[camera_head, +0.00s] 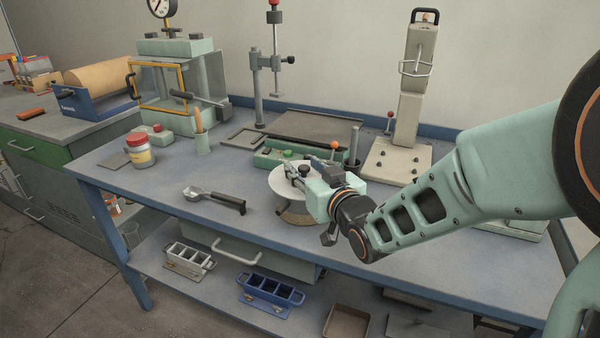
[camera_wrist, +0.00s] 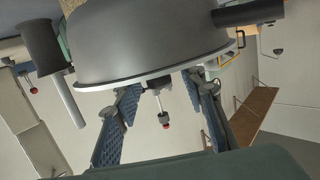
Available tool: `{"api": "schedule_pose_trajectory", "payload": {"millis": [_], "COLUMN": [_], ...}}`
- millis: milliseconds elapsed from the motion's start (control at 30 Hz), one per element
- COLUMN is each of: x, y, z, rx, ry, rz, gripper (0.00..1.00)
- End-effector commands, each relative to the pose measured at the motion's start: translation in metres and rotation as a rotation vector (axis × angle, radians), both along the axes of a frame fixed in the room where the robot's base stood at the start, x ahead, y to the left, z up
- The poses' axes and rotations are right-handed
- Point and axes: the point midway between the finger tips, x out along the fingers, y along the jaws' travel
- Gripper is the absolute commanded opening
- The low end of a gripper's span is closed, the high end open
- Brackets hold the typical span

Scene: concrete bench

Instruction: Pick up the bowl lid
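The bowl lid (camera_head: 280,180) is a pale round disc on the bench, partly covered by my gripper. Below it a tan and grey round body (camera_head: 293,217), which looks like the bowl, shows near the bench's front edge. My gripper (camera_head: 300,177) is over the lid, reaching in from the right. The wrist view looks upside down; a large grey round body with a thin rim (camera_wrist: 150,45) fills its top. The two blue-padded fingers (camera_wrist: 160,88) stand apart there, tips close to the rim, with background showing between them. I cannot tell whether they touch the lid.
A scoop with a black handle (camera_head: 215,199) lies left of the lid. A green device (camera_head: 275,157) and a grey cup (camera_head: 353,164) stand close behind. A beige press (camera_head: 405,120) stands at the back right.

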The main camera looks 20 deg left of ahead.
Motion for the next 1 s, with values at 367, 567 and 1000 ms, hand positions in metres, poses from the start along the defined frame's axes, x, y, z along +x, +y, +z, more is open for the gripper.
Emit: {"api": "schedule_pose_trajectory", "payload": {"millis": [367, 567, 1000], "x": [-0.0009, -0.0009, -0.0006], "y": [-0.0010, -0.0010, -0.0007], "z": [-0.0004, -0.0004, 0.0013], "rx": [0.001, 0.001, 0.001], "ry": [-0.001, -0.001, -0.002], "rz": [0.000, 0.000, 0.000], "gripper": [0.35, 0.13, 0.00]}}
